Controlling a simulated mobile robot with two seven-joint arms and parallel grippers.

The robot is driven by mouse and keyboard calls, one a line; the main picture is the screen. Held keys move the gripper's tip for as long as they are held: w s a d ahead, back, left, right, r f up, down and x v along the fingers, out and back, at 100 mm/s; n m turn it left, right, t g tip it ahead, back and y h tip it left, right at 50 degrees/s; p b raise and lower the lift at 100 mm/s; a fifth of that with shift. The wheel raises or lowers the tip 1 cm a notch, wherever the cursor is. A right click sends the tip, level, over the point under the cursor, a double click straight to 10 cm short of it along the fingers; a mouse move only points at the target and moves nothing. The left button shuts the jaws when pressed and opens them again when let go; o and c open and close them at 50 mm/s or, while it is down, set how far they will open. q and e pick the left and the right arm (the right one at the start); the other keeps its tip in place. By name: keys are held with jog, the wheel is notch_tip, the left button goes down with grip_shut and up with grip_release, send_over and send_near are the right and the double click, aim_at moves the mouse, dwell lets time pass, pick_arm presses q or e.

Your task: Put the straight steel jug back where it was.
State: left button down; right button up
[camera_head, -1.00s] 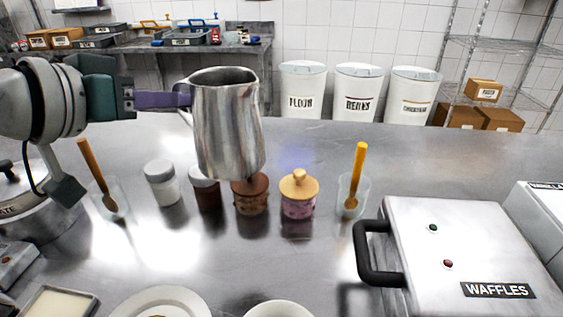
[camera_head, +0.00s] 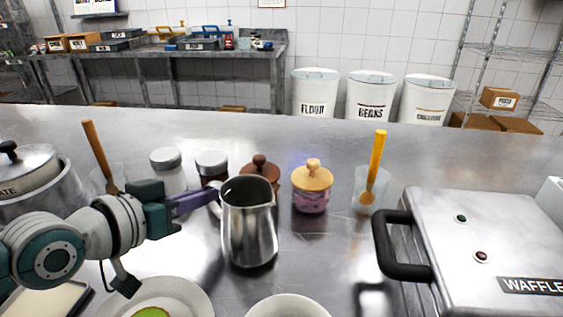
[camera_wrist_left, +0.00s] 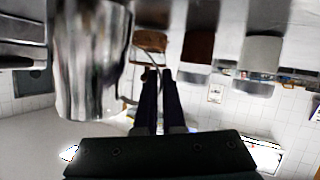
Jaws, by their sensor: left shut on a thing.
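The straight steel jug (camera_head: 249,228) is upright, in front of the row of jars in the head view. My left gripper (camera_head: 207,200) comes from the left and is shut on the jug's handle side. I cannot tell whether the jug's base touches the counter. In the left wrist view the jug (camera_wrist_left: 90,60) fills the upper left, and the gripper fingers (camera_wrist_left: 160,85) reach to its handle. My right gripper is not in view.
Behind the jug stand a brown wood-lidded jar (camera_head: 260,168), a purple wood-lidded jar (camera_head: 312,188) and two grey-lidded jars. A waffle maker (camera_head: 480,240) is right. A plate (camera_head: 185,295) and a bowl (camera_head: 287,306) are in front.

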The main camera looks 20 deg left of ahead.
pick_arm(q)
jog(key=shift+f, duration=0.5)
jog(key=shift+f, duration=0.1)
jog(key=c, duration=1.5)
grip_release()
jog(key=shift+f, duration=0.1)
jog(key=o, duration=0.5)
